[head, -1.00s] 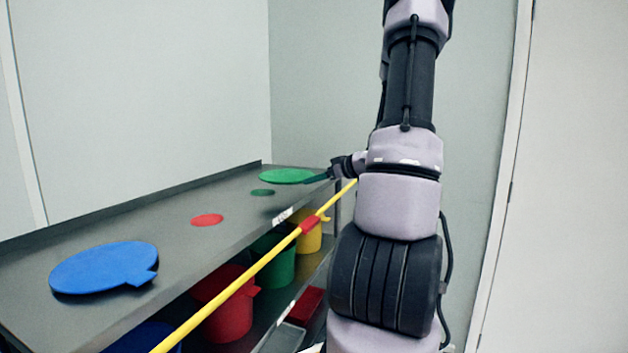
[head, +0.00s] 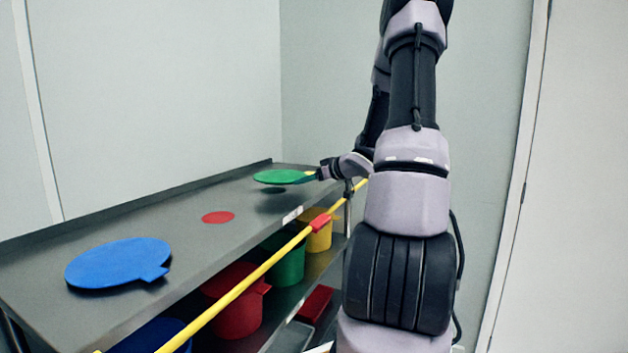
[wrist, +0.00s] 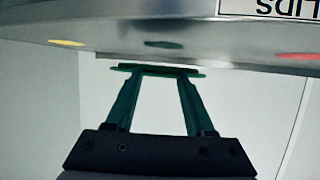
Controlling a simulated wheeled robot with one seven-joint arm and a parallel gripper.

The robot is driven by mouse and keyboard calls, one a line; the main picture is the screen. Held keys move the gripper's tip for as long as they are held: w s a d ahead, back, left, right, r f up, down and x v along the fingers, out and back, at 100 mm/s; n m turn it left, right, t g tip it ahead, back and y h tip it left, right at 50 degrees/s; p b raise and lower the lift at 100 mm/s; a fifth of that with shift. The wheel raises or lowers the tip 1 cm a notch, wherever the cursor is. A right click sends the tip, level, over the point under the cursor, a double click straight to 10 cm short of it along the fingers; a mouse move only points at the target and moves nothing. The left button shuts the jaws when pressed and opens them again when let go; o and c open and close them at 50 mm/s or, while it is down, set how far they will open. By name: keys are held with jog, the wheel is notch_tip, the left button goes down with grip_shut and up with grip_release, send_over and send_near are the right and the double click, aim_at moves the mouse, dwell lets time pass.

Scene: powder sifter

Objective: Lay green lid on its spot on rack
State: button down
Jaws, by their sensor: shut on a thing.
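The green lid (head: 280,176) is a flat disc held level a little above the far end of the grey rack top (head: 180,200). A dark patch lies on the rack top below it. My gripper (head: 312,175) is shut on the lid's right side. In the wrist view the lid (wrist: 158,70) is edge-on between my fingertips, apart from the rack surface. A green spot (wrist: 163,44) on the rack shows beyond the lid, between a yellow spot (wrist: 66,42) and a red spot (wrist: 298,56).
The blue lid (head: 117,262) lies at the near end of the rack top. The red spot (head: 218,217) is bare. A yellow rod (head: 245,285) runs along the front edge. Red, green and yellow buckets (head: 289,265) stand on the shelf below.

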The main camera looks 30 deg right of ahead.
aim_at(299, 198)
jog(key=shift+w+a+f, duration=0.2)
jog(key=shift+w+a, duration=0.35)
jog(key=shift+w, duration=0.1)
jog(key=shift+w+a+f, duration=0.2)
jog(key=shift+w+a, duration=0.3)
jog(key=shift+w, duration=0.15)
jog(key=shift+f, duration=1.65)
jog(key=shift+c, duration=0.9)
grip_release()
jog(key=shift+s+d, duration=0.1)
jog(key=shift+s, duration=0.05)
jog(key=v, duration=1)
jog(key=shift+s+r, duration=0.15)
jog(key=shift+s, duration=0.1)
